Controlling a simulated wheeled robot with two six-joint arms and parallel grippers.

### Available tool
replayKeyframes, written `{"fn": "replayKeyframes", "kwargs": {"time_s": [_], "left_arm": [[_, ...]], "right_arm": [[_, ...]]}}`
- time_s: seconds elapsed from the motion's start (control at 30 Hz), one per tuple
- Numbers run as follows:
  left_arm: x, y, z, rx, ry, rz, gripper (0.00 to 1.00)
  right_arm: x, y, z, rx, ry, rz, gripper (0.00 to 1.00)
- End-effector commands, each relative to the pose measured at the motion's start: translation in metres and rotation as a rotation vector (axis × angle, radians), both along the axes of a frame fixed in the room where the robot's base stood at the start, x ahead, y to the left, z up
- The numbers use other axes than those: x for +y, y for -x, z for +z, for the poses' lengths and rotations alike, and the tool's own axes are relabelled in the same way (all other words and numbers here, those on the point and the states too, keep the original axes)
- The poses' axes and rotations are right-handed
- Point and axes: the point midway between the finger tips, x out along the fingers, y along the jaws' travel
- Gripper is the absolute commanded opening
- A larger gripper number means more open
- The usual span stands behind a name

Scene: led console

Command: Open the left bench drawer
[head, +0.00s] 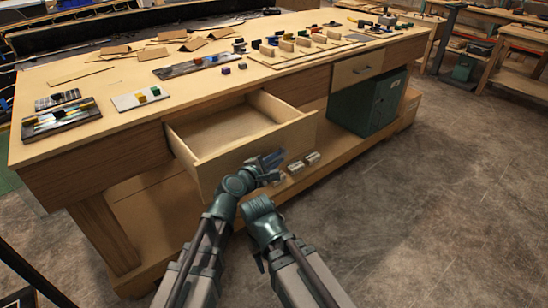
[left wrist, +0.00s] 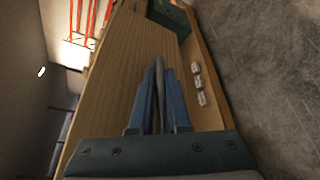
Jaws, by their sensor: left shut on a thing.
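The left bench drawer (head: 240,130) is pulled out from the bench and its empty wooden inside shows in the head view. My left gripper (head: 272,160) is at the drawer's front panel. In the left wrist view its blue fingers (left wrist: 159,95) are shut on a thin upright piece at the drawer front, which looks like the drawer handle (left wrist: 159,75). The handle is mostly hidden by the gripper in the head view. My right arm shows at the bottom of the head view, to the right of the left one. The tips of my right gripper cannot be made out.
The wooden bench (head: 110,90) carries trays, small coloured blocks and brown flaps. A second, closed drawer (head: 357,68) is at the right. A green cabinet (head: 365,105) stands on the lower shelf, and small pale items (head: 304,162) lie near its edge. The floor in front is clear.

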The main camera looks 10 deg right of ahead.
Motion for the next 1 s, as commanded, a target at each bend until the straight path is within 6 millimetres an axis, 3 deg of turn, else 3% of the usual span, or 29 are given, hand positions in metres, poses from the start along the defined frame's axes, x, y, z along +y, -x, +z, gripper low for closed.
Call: {"fn": "replayKeyframes", "kwargs": {"time_s": [0.27, 0.3, 0.43, 0.77, 1.0], "left_arm": [[0.0, 0.0, 0.0, 0.0, 0.0, 0.0, 0.0], [0.0, 0.0, 0.0, 0.0, 0.0, 0.0, 0.22], [0.0, 0.0, 0.0, 0.0, 0.0, 0.0, 0.45], [0.001, 0.001, 0.0, 0.0, 0.0, 0.0, 0.45], [0.009, 0.015, 0.006, 0.0, 0.0, 0.001, 0.45]], "right_arm": [[0.0, 0.0, 0.0, 0.0, 0.0, 0.0, 0.5], [0.0, 0.0, 0.0, 0.0, 0.0, 0.0, 0.5], [0.0, 0.0, 0.0, 0.0, 0.0, 0.0, 0.5], [0.0, 0.0, 0.0, 0.0, 0.0, 0.0, 0.5], [0.0, 0.0, 0.006, 0.0, 0.0, 0.0, 0.5]]}}
